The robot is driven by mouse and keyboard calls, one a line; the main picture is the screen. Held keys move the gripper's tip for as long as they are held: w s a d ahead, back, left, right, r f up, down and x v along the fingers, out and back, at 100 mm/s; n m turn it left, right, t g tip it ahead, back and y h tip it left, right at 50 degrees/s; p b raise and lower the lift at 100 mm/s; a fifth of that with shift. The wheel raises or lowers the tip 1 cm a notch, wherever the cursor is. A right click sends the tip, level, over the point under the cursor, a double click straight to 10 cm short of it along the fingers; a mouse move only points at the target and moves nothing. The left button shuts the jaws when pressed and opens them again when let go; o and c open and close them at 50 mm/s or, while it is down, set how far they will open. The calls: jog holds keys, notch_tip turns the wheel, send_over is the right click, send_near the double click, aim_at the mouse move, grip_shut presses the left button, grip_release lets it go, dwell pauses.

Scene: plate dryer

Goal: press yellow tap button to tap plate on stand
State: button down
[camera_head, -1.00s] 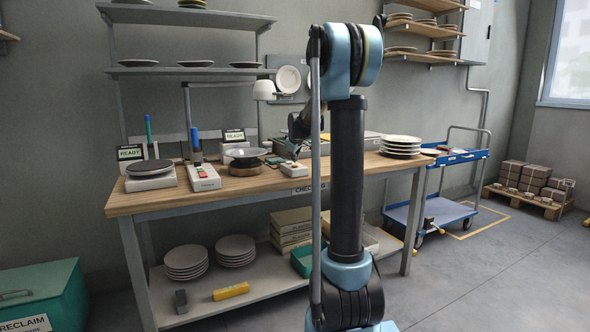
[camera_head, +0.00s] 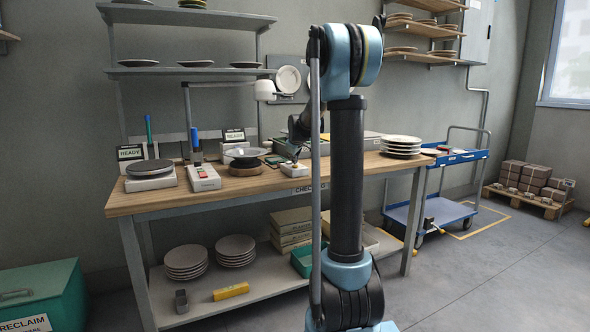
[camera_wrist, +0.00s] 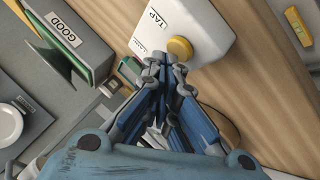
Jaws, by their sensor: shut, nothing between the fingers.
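The white tap box (camera_wrist: 190,28), marked TAP, shows at the top of the wrist view with its round yellow button (camera_wrist: 180,48) facing up. My gripper (camera_wrist: 160,60) is shut and empty, its fingertips right beside the yellow button's near left edge; I cannot tell whether they touch it. In the head view the tap box (camera_head: 293,170) sits at the table's front edge, under my gripper (camera_head: 296,159). My fingers mostly hide the stand in the wrist view.
The wooden table (camera_head: 150,200) also holds a scale with a dark plate (camera_head: 150,168), a white button box (camera_head: 204,178) and a plate stack (camera_head: 401,145). A lamp (camera_head: 264,90) hangs above. A GOOD bin (camera_wrist: 65,35) shows at left in the wrist view.

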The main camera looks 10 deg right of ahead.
jog(key=shift+f, duration=0.45)
dwell(0.6)
jog(key=shift+r, duration=0.9)
jog(key=shift+r, duration=2.5)
